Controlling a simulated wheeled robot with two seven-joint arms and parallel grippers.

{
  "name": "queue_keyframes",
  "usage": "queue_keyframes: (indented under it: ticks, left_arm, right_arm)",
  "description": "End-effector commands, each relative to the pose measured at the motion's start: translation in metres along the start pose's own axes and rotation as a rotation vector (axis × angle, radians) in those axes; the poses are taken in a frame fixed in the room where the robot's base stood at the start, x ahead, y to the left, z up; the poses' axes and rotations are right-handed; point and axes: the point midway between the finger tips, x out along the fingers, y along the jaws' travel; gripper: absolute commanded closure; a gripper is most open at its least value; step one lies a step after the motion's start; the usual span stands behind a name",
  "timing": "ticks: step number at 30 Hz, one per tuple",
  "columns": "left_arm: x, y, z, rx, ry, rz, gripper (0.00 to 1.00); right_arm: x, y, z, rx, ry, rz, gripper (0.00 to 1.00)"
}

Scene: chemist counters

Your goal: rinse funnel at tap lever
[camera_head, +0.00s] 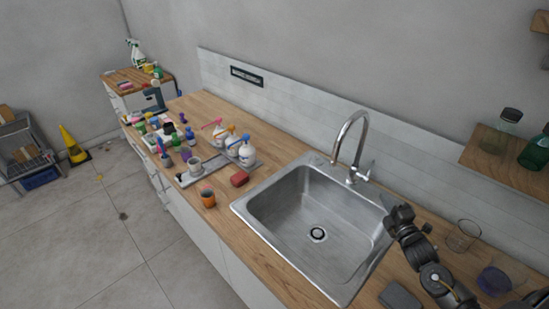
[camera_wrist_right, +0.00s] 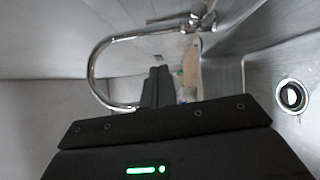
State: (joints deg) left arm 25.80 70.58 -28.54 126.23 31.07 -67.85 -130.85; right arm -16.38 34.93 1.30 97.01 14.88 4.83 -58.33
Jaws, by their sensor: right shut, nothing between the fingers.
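The steel tap (camera_head: 352,140) arches over the sink (camera_head: 262,215). Its small lever (camera_head: 366,172) is at the right of the tap base. In the right wrist view the tap (camera_wrist_right: 97,65) appears turned on its side, with the lever and base (camera_wrist_right: 200,20) at the top. My right gripper (camera_head: 398,216) is shut and empty. It is over the right rim of the sink, apart from the lever. Its fingers (camera_wrist_right: 158,88) show dark in the right wrist view, with the drain (camera_wrist_right: 291,96) to their right. I cannot make out a funnel. My left gripper is out of view.
A clear glass beaker (camera_head: 463,236) and a purple-tinted vessel (camera_head: 500,279) stand right of my right arm. A dark grey block (camera_head: 399,297) lies at the front. The basin is empty.

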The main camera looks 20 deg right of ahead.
Motion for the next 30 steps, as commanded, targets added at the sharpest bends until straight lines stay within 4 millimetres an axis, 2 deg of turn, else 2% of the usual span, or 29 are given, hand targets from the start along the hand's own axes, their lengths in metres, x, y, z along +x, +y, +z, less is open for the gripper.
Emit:
queue_keyframes:
  ticks: [8,11,23,30]
  left_arm:
    - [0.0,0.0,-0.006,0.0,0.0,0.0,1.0]
    - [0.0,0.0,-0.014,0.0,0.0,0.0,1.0]
    - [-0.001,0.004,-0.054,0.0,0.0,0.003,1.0]
    - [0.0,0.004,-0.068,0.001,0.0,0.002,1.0]
  right_arm:
    - [0.009,-0.002,-0.001,0.0,0.001,0.002,1.0]
    - [0.023,-0.003,0.0,0.0,0.0,0.003,1.0]
    - [0.105,-0.003,-0.002,0.001,0.002,0.004,1.0]
    - [0.124,-0.002,0.021,-0.001,0.002,0.001,1.0]
